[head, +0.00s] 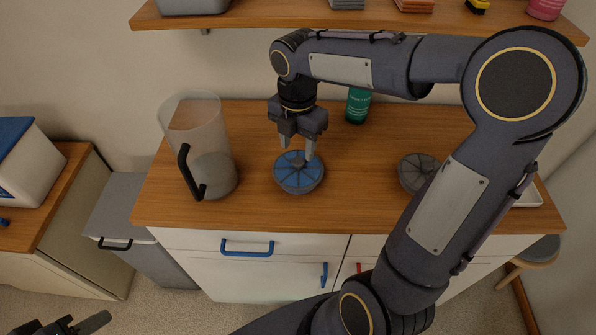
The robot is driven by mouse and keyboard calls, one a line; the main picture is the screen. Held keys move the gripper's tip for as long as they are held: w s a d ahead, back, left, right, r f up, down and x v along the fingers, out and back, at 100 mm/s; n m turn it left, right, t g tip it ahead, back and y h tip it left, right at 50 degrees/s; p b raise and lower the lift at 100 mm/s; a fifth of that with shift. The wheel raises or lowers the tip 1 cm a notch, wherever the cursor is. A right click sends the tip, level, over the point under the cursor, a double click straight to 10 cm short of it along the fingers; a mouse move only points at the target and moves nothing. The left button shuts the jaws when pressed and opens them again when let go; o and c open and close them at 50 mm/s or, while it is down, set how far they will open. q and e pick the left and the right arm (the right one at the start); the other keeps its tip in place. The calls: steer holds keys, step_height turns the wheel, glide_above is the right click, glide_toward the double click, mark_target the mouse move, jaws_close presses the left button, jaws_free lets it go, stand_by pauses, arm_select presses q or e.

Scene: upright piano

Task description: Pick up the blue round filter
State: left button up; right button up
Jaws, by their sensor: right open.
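The blue round filter (299,176) lies flat on the wooden counter, left of the middle, with dark spokes on its top. My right gripper (297,154) points down right over the filter. Its fingers are apart and the tips are at or just above the filter's far part; I cannot tell whether they touch it. Nothing is held between them. My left gripper (76,326) shows only in part at the bottom left corner, far from the counter top; its jaw state is unclear.
A clear pitcher (207,140) with a black handle stands left of the filter. A grey round filter (417,172) lies to the right, partly behind my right arm. A green bottle (357,105) stands behind. A shelf (260,18) runs above the wooden counter (260,208).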

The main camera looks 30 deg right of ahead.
mark_target(298, 161)
step_height(298, 161, down, 4)
steer(key=shift+s+f, duration=0.15)
steer(key=shift+f, duration=0.05)
steer(key=shift+c, duration=0.5)
jaws_close()
